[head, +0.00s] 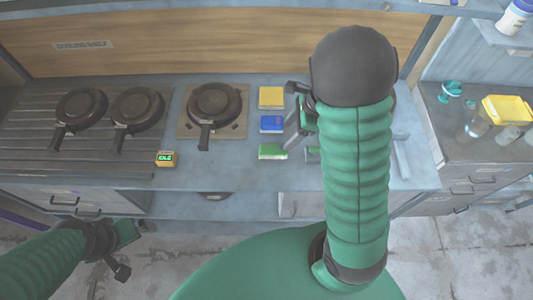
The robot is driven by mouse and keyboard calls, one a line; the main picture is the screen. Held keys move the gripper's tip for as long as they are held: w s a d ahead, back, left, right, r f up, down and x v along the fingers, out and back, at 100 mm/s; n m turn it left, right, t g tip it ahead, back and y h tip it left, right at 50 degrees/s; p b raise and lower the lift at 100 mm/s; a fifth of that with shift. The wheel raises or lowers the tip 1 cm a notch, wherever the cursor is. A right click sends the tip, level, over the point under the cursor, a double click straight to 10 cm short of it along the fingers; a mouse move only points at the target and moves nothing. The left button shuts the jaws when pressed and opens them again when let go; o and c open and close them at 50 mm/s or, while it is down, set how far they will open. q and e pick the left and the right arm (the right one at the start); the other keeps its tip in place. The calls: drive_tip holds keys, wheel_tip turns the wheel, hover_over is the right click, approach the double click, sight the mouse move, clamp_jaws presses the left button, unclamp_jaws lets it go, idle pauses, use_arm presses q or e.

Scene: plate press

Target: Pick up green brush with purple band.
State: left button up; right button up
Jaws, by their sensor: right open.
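No brush with a purple band can be made out for certain in the head view. A small teal object (451,90) stands on the right-hand counter; it is too small to tell whether it is the brush. A green block-like item (272,152) lies on the main counter, with another bit of green just right of it, partly hidden by my arm. My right gripper (300,125) is open over the counter right of the coloured blocks, partly hidden behind my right arm. My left gripper (130,250) is low at the left, in front of the counter; its jaws are unclear.
Three dark pans, one of them (214,103) on a square plate, stand on the counter. A yellow block (271,97), a blue block (271,124) and a small display (166,158) are there too. Glassware (473,129) and a yellow container (508,109) stand at right.

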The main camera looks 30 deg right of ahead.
sight(274, 148)
drive_tip(key=x, duration=0.5)
drive_tip(key=d+x, duration=0.1)
drive_tip(key=x, duration=0.1)
drive_tip(key=shift+w+f+b, duration=0.15)
drive_tip(key=shift+f+b, duration=0.25)
drive_tip(key=shift+f, duration=0.1)
drive_tip(key=x, duration=0.5)
drive_tip(key=shift+w+a+r, duration=0.2)
drive_tip(key=shift+w+a, duration=0.05)
drive_tip(key=shift+a, duration=0.1)
drive_tip(key=shift+w+f, duration=0.2)
drive_tip(key=shift+f, duration=0.1)
drive_tip(key=shift+d, duration=0.1)
drive_tip(key=shift+s+d, duration=0.1)
drive_tip(key=shift+f, duration=0.25)
drive_tip(key=shift+c, duration=0.3)
clamp_jaws()
